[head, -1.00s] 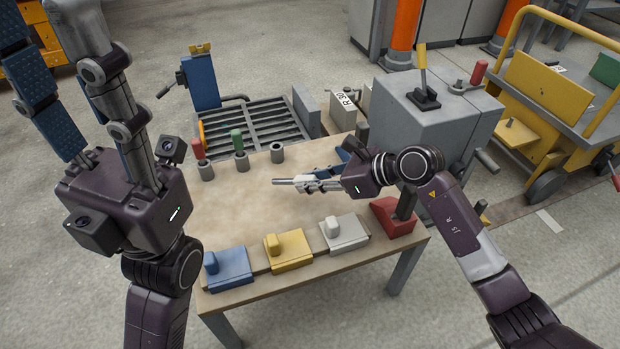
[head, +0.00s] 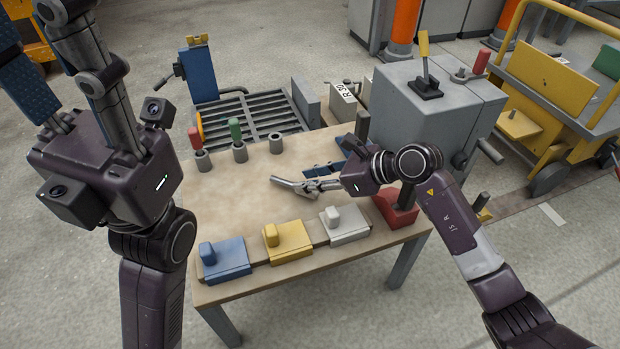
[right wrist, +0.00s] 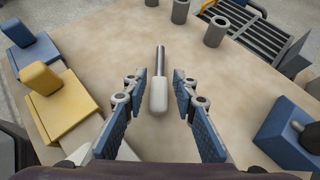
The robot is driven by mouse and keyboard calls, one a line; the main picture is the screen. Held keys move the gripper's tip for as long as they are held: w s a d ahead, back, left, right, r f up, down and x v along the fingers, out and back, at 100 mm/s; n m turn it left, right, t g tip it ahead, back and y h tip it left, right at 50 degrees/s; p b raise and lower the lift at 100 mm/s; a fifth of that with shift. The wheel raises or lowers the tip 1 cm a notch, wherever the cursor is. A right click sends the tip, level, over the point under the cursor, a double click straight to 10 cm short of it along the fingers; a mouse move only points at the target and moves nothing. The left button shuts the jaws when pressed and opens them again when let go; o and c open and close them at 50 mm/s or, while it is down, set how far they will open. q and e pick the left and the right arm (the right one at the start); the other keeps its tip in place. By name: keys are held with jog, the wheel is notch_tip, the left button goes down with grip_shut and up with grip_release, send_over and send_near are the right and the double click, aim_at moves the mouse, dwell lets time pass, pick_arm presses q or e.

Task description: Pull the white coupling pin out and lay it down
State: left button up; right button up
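The white coupling pin (right wrist: 158,95) has a white handle and a grey metal shaft. In the right wrist view it lies lengthwise between the fingers, with a gap on each side. In the head view its shaft (head: 288,182) points left, low over the tabletop or on it; I cannot tell which. My right gripper (head: 310,183) is open around the handle; its spread fingers also show in the right wrist view (right wrist: 155,80). An empty grey socket (head: 276,144) stands at the back of the table. My left gripper (head: 50,50) is raised at the left, its fingers apart and partly cut off.
Red (head: 195,137) and green (head: 236,130) pins stand in grey sockets. Blue (head: 225,262), yellow (head: 288,243) and white (head: 345,225) blocks line the table's front edge. A red block (head: 396,210) stands at the right. The tabletop (head: 240,200) left of the pin is clear.

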jog(key=shift+o, duration=1.3)
